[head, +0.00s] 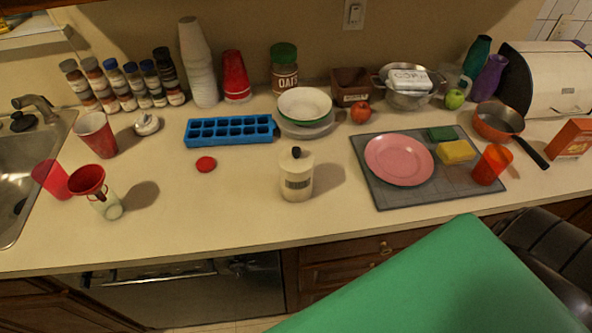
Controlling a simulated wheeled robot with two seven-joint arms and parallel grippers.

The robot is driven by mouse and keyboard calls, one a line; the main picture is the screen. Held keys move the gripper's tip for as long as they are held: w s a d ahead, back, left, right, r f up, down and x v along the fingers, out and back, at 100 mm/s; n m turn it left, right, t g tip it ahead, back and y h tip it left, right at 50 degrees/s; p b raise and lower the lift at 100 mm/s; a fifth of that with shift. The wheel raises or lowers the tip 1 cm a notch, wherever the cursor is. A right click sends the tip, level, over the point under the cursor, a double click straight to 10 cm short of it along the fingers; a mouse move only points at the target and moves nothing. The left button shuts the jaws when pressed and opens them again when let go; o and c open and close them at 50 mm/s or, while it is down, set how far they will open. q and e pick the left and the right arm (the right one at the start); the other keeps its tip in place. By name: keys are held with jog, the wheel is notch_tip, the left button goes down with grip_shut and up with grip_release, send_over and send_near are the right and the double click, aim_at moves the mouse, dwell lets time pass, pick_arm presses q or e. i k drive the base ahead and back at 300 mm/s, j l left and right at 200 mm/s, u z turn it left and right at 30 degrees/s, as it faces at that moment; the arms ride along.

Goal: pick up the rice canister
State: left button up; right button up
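The rice canister is most likely the cream canister (297,178) with a lid and a black knob. It stands upright near the middle of the counter in the head view, with a dark label on its front too small to read. Nothing touches it. Neither my left nor my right gripper shows in the head view.
Behind the canister are stacked bowls (304,104) and a blue ice tray (231,130). To its right lies a grey mat (440,190) with a pink plate (399,160). A red lid (206,164) lies left. The counter in front is clear. A large green shape covers the lower right.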

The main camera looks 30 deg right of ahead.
aim_at(294, 187)
jog(key=j+z, duration=0.15)
jog(key=z, duration=0.3)
jog(key=j+z, duration=0.1)
jog(key=z, duration=0.35)
jog(key=j+z, duration=0.1)
jog(key=z, duration=0.3)
jog(key=k+j+z, duration=0.1)
jog(key=z, duration=0.35)
jog(key=k+j, duration=0.25)
jog(key=z, duration=0.05)
